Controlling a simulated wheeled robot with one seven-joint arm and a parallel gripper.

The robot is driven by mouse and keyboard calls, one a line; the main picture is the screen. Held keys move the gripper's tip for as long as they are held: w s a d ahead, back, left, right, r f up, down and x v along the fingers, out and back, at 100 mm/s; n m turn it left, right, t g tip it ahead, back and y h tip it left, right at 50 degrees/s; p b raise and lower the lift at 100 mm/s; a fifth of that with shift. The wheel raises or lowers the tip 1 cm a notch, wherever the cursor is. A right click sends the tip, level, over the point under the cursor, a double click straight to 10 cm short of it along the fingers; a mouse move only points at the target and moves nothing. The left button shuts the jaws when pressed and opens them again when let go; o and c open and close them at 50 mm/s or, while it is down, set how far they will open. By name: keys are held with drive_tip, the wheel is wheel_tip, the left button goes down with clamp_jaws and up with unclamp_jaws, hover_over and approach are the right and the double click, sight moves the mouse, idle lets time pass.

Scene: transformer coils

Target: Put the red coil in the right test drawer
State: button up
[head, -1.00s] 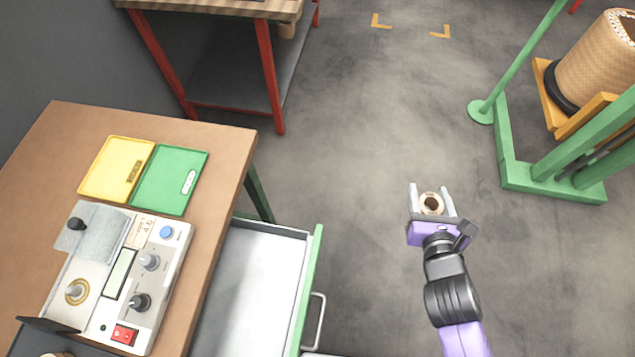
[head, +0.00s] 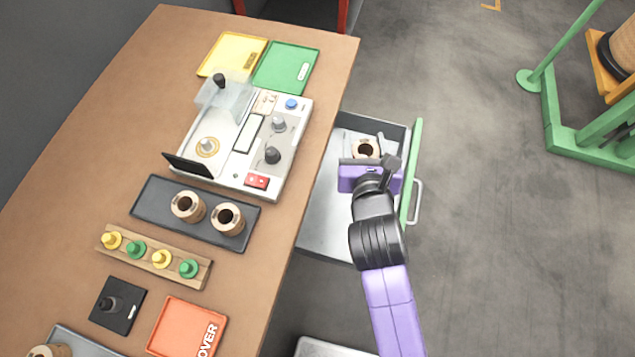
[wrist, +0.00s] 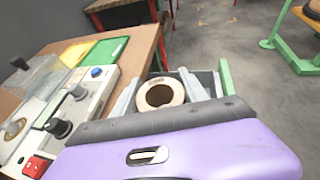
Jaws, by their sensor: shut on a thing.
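My gripper (head: 367,146) is shut on a tan coil (head: 366,150) with a dark hole, held upright between its two fingers. No red shows on this coil from here. The coil also shows in the wrist view (wrist: 153,97), between the grey fingers. The gripper and coil are over the open metal drawer (head: 330,220) with a green front, toward its far end. I cannot tell whether the coil touches the drawer floor. The drawer sticks out from the right side of the brown table, and my arm hides part of it.
On the table (head: 110,110) are a tester (head: 245,150), a yellow tray (head: 232,55), a green tray (head: 286,68), a dark tray (head: 150,205) with two coils, a peg rack (head: 150,262) and an orange tray (head: 185,325). A green-framed stand (head: 590,130) is at right.

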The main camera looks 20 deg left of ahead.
drive_tip(key=shift+w+a+r, duration=0.2)
drive_tip(key=shift+a, duration=0.25)
drive_tip(key=shift+w+a+r, duration=0.15)
drive_tip(key=shift+a, duration=0.3)
drive_tip(key=b, duration=0.4)
hover_over(326, 178)
drive_tip(key=d, duration=0.5)
wheel_tip(326, 178, down, 14)
drive_tip(key=shift+w+f, duration=0.1)
drive_tip(key=shift+f, duration=0.1)
drive_tip(key=shift+y, duration=0.3)
drive_tip(key=shift+f+b, duration=0.95)
drive_tip(key=shift+f, duration=1.65)
drive_tip(key=o, duration=1.6)
drive_tip(key=shift+f, duration=0.1)
drive_tip(key=shift+c, duration=0.2)
